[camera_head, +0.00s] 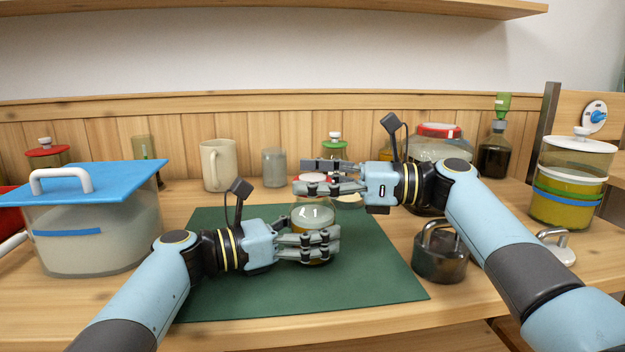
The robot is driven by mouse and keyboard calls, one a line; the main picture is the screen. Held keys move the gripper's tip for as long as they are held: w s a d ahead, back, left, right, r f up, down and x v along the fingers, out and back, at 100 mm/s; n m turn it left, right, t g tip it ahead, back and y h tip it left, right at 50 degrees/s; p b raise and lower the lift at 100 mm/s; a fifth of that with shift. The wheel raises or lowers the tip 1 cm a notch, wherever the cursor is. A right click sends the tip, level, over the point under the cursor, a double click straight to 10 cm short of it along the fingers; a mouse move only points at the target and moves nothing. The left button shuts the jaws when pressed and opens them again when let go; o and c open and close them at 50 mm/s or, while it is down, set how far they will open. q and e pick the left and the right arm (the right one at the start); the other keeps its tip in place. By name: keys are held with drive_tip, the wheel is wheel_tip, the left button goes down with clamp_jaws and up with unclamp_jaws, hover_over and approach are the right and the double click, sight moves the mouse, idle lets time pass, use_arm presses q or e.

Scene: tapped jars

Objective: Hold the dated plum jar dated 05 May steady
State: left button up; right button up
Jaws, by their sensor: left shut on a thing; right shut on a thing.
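A small glass jar (312,214) with pale and amber contents stands on the green mat (375,275). No date can be read on it. My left gripper (334,244) is shut around the jar's lower body, coming from the left; its fingers hide part of the glass. My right gripper (302,176) is above it, shut on the red-and-white lid (316,176) at the jar's top. The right fingers hide most of the lid, and I cannot tell how tightly it sits on the glass.
A large tub with a blue lid (110,180) stands at left. A cream mug (218,165) and a grey cup (274,168) are behind the mat. A dark metal weight (440,258) and a tall yellow-filled jar (572,180) are at right. The mat's front is clear.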

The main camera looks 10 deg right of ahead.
drive_tip(key=o, duration=1.2)
drive_tip(key=shift+d, duration=0.15)
drive_tip(key=v, duration=1.2)
